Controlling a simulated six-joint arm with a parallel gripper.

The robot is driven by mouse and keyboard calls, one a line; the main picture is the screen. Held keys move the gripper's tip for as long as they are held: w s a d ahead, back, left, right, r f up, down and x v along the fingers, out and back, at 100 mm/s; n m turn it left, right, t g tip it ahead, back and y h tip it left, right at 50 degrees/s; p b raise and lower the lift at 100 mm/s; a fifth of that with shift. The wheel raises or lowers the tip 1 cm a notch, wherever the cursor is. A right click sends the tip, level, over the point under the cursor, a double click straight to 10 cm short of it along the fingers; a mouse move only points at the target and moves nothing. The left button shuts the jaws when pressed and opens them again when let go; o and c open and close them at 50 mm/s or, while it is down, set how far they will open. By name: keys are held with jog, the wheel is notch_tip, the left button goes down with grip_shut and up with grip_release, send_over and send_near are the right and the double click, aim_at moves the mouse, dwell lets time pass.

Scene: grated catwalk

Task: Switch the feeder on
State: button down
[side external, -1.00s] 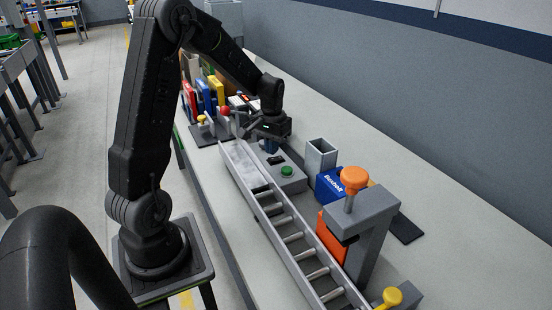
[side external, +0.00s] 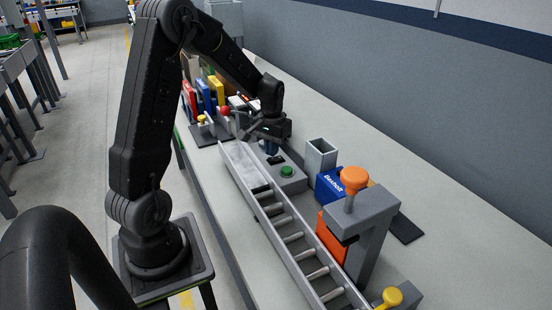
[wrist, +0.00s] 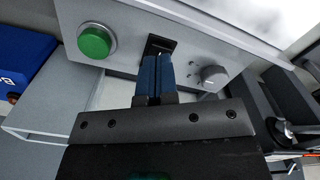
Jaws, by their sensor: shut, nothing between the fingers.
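The feeder's grey control box (side external: 291,183) sits beside the conveyor (side external: 262,199). It carries a green button (wrist: 95,41), a black rocker switch (wrist: 159,45) and a grey knob (wrist: 214,75). The green button (side external: 287,171) and black switch (side external: 276,160) also show in the side view. My gripper (wrist: 156,58) is shut and empty, its blue fingertips together right at the near edge of the black switch and partly covering it. I cannot tell whether they touch it. The gripper (side external: 271,151) also shows in the side view, low above the box's far end.
A grey square tube (side external: 320,157) and a blue box (side external: 330,186) stand right of the control box. A grey stand with an orange knob (side external: 354,180) is nearer. Red, blue and yellow upright items (side external: 204,95) stand behind my gripper.

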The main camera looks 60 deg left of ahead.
jog(key=shift+f, duration=0.95)
dwell(0.4)
jog(key=shift+r, duration=3.5)
